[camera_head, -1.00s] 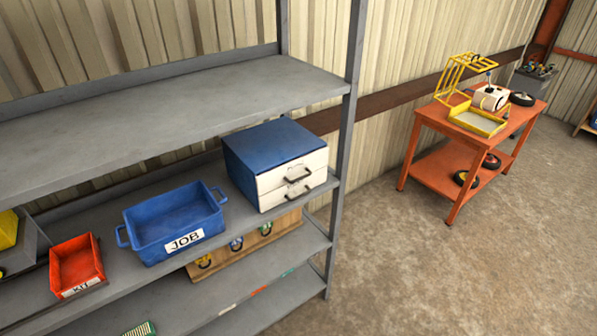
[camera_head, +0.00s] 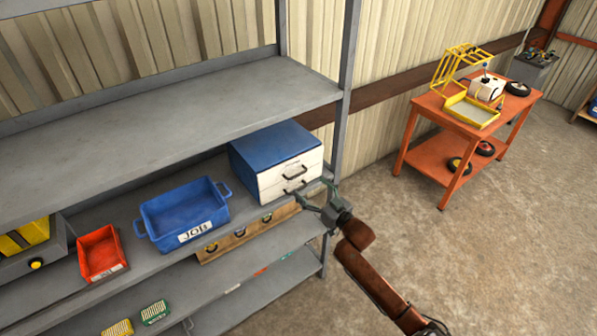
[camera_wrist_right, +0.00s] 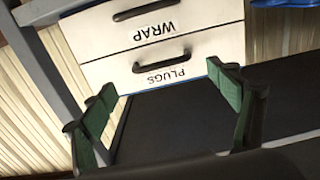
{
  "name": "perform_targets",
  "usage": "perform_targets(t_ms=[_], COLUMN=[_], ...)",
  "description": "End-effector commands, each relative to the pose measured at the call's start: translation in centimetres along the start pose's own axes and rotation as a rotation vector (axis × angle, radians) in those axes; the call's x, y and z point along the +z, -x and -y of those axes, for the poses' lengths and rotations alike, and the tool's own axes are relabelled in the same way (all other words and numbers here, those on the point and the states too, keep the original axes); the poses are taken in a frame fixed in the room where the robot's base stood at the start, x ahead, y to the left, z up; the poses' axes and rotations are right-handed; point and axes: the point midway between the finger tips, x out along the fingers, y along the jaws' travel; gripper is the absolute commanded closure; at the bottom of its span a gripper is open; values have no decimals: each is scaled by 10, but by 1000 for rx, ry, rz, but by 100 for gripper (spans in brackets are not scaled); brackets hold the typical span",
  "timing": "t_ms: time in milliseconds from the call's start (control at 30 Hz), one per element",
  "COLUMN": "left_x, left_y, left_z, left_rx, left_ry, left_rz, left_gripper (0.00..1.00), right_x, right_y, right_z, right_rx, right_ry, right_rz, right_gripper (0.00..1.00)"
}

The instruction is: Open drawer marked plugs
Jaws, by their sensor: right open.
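The blue cabinet (camera_head: 272,147) with two white drawers stands on the middle shelf in the head view. Both drawers look closed. The wrist view seems turned upside down; there the plugs drawer (camera_wrist_right: 203,70) shows below the wrap drawer (camera_wrist_right: 215,20), so plugs is the upper one. Its dark handle (camera_wrist_right: 165,62) lies between the fingers in that picture. My right gripper (camera_head: 313,196) is open and empty, in front of the cabinet's lower right, apart from the handles (camera_head: 294,171). My left gripper is not in view.
A blue JOB bin (camera_head: 184,218) and a red bin (camera_head: 101,254) stand left of the cabinet. A grey shelf post (camera_head: 342,110) rises just right of it. The upper shelf (camera_head: 170,115) is empty. An orange table (camera_head: 425,160) stands at right, with open floor before it.

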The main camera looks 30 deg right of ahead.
Motion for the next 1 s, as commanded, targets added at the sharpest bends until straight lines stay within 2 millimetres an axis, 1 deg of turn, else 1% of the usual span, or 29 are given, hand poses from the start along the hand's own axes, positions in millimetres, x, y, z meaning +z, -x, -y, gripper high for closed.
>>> perform_targets(t_ms=[33, 133, 200, 400, 500, 633, 900, 1000], left_x=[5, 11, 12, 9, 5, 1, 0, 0], left_y=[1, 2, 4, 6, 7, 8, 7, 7], left_z=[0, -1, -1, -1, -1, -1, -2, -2], left_rx=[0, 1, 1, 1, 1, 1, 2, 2], left_ry=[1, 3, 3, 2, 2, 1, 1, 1], left_rz=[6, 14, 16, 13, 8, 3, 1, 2], left_gripper=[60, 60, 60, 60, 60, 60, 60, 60], right_x=[-5, -6, -6, -5, -5, -5, -4, -4], right_y=[-4, -15, -26, -57, -68, -76, -77, -77], right_z=[1, 1, 1, 1, 1, 1, 1, 1], right_rx=[-3, -3, -3, -2, -2, -2, -2, -2], right_ry=[-1, -1, -1, -1, 0, 0, 1, 0], right_rz=[-6, -8, -8, -6, -6, -6, -5, -5], right_gripper=[18, 18, 18, 18, 18, 18, 18, 25])
